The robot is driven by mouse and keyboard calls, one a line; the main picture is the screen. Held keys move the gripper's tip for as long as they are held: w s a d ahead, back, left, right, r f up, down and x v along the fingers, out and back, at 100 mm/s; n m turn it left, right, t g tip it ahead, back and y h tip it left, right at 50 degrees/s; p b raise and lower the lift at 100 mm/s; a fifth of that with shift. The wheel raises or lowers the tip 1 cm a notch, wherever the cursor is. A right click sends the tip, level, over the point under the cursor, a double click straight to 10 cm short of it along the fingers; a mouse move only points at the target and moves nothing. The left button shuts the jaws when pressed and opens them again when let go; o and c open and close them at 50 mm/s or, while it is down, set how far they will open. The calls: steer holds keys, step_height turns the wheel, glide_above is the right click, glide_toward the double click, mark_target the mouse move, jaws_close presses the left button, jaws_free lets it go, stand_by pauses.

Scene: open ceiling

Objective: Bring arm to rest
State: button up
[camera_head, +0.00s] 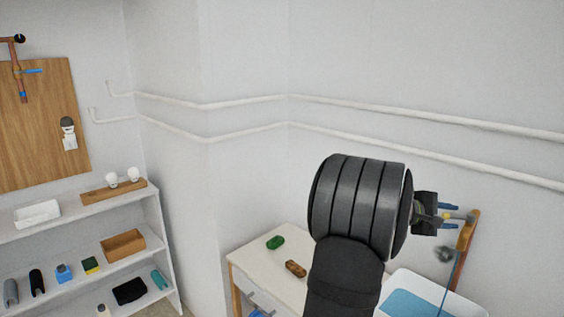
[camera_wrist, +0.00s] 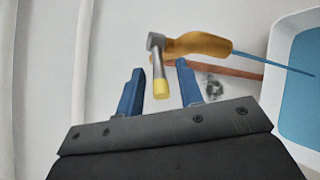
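My gripper (camera_head: 454,216) is at the right of the head view, raised beside the wall above the white basin. In the wrist view its two blue fingers (camera_wrist: 160,67) stand apart. A grey fitting with a yellow tip (camera_wrist: 160,84) shows in the gap between them. The fingers do not appear to press on it, and I cannot tell its exact depth. An orange-brown curved piece (camera_wrist: 198,44) runs right from the fitting. In the head view this wooden or copper-coloured upright (camera_head: 467,243) stands just right of the gripper.
A basin with blue inside (camera_head: 408,305) is below the gripper. A white-topped table (camera_head: 250,262) holds a green item (camera_head: 275,242) and a brown brush-like item (camera_head: 296,268). A shelf (camera_head: 75,222) with several items stands at left. Pipes (camera_head: 390,111) run along the wall.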

steer(key=v, duration=1.6)
steer(key=x, duration=1.6)
steer(key=shift+d+f, duration=0.1)
steer(key=shift+d, duration=0.25)
steer(key=shift+w+d+g, duration=0.1)
steer(key=shift+w+g, duration=0.15)
steer(key=shift+g, duration=0.05)
steer(key=w+a+r+m+g, duration=0.1)
steer(key=a+r, duration=0.1)
steer(key=a, duration=0.6)
steer(key=w+a+r+m+g, duration=0.1)
steer(key=a+r, duration=0.1)
steer(key=a, duration=0.7)
steer(key=s+d+f+m+g+y, duration=0.2)
steer(key=s+f+m+y, duration=0.3)
steer(key=s+f+y, duration=0.5)
steer(key=shift+s+d+f+g, duration=0.4)
steer(key=shift+s+f, duration=1.05)
steer(key=shift+f, duration=0.3)
